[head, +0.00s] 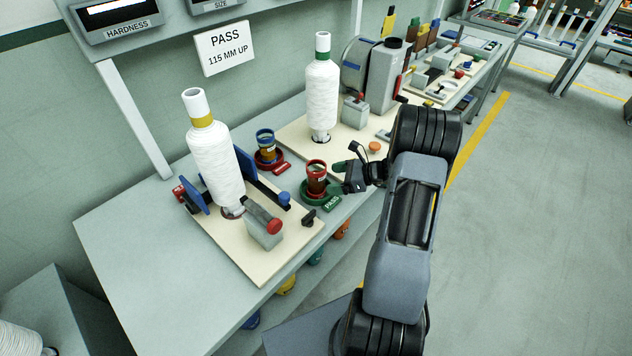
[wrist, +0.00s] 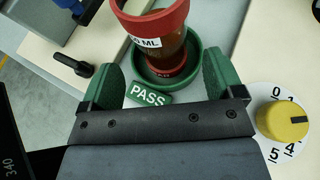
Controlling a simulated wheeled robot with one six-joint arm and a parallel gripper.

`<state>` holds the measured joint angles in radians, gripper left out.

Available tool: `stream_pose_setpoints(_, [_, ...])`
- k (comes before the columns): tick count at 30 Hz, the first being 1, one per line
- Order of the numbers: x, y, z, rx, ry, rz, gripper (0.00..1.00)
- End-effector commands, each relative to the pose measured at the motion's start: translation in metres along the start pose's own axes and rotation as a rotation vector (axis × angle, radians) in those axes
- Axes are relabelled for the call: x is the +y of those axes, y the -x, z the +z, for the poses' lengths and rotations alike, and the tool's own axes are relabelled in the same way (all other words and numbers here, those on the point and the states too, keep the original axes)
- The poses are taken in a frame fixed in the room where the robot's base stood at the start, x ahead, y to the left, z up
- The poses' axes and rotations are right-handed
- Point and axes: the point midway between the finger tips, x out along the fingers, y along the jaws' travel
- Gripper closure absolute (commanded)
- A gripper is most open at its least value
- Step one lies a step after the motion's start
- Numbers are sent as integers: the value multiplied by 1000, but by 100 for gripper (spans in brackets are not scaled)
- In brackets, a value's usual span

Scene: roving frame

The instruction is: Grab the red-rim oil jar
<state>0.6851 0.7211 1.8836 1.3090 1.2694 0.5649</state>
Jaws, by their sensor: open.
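The red-rim oil jar (head: 316,174) is a brown jar with a red rim, standing upright in a green dish (head: 306,193) with a PASS tag on the bench. In the wrist view the jar (wrist: 158,50) shows a white label ending in "ML", and the green dish (wrist: 192,74) surrounds its base. My gripper (head: 343,180) is at the right of the jar in the head view. In the wrist view its two green fingers (wrist: 167,85) are apart, one on each side of the dish's near edge. The jar stands ahead of them, with nothing held.
A blue-rim jar (head: 266,146) stands in a red dish (head: 272,163) behind. White yarn cones stand on boards at left (head: 215,160) and behind (head: 322,95). A clamp block with a red knob (head: 265,228) is in front left. A yellow dial (wrist: 284,120) is right of my gripper.

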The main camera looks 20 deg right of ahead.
Motion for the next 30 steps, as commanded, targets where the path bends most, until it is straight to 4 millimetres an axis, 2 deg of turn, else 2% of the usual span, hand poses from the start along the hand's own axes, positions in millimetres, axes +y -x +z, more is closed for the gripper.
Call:
stream_pose_setpoints(5, [0, -9, 2, 1, 1, 2, 13])
stream_pose_setpoints(15, [-1, -51, 4, 1, 0, 3, 13])
stream_pose_setpoints(25, [-2, -56, 3, 1, 1, 0, 13])
stream_pose_setpoints(30, [-2, -56, 3, 1, 1, 0, 29])
